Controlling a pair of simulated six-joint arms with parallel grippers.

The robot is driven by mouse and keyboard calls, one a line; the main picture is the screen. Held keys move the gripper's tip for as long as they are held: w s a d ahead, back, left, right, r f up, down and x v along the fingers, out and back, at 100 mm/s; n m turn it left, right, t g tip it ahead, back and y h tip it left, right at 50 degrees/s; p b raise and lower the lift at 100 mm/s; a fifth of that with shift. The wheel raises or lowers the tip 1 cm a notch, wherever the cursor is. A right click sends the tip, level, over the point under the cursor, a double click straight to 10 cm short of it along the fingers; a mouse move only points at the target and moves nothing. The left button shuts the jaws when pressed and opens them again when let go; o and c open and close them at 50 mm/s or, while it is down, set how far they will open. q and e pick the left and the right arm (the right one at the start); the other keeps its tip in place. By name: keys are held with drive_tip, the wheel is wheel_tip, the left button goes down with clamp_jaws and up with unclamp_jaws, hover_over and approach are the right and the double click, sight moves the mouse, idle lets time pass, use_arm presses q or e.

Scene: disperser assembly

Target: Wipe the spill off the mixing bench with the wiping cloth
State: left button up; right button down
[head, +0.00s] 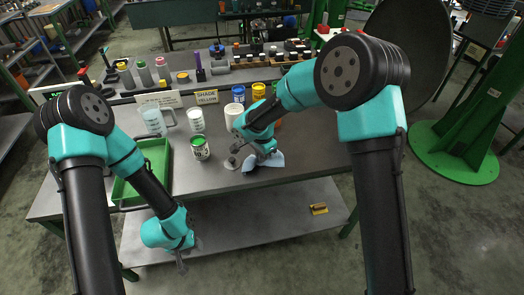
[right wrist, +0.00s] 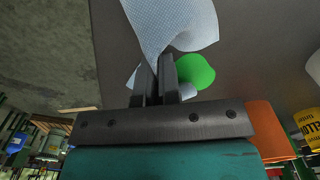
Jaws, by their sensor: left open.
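The wiping cloth (head: 268,161) is pale blue-white and hangs folded from my right gripper (head: 254,154), low over the front of the mixing bench (head: 300,160). In the right wrist view the jaws (right wrist: 160,78) are closed on the cloth (right wrist: 170,22), which spreads out beyond the fingertips. A bright green rounded patch (right wrist: 195,72) shows right beside the fingers there; I cannot tell surely whether it is the spill. No clear spill shows in the head view, where the arm hides part of the bench. My left gripper (head: 182,262) is open and empty, low in front of the bench.
A green tray (head: 150,160) lies at the bench's left. A green-lidded jar (head: 200,148), white cups (head: 196,120) and a clear jug (head: 153,120) stand left of the cloth. Blue and yellow cans (head: 258,91) stand behind. The bench's right front is clear.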

drive_tip(key=shift+f, duration=0.1)
drive_tip(key=shift+c, duration=1.4)
unclamp_jaws()
drive_tip(key=shift+f, duration=0.15)
drive_tip(key=shift+f, duration=1)
drive_tip(key=shift+c, duration=0.8)
clamp_jaws()
drive_tip(key=shift+r, duration=0.25)
drive_tip(key=shift+r, duration=0.3)
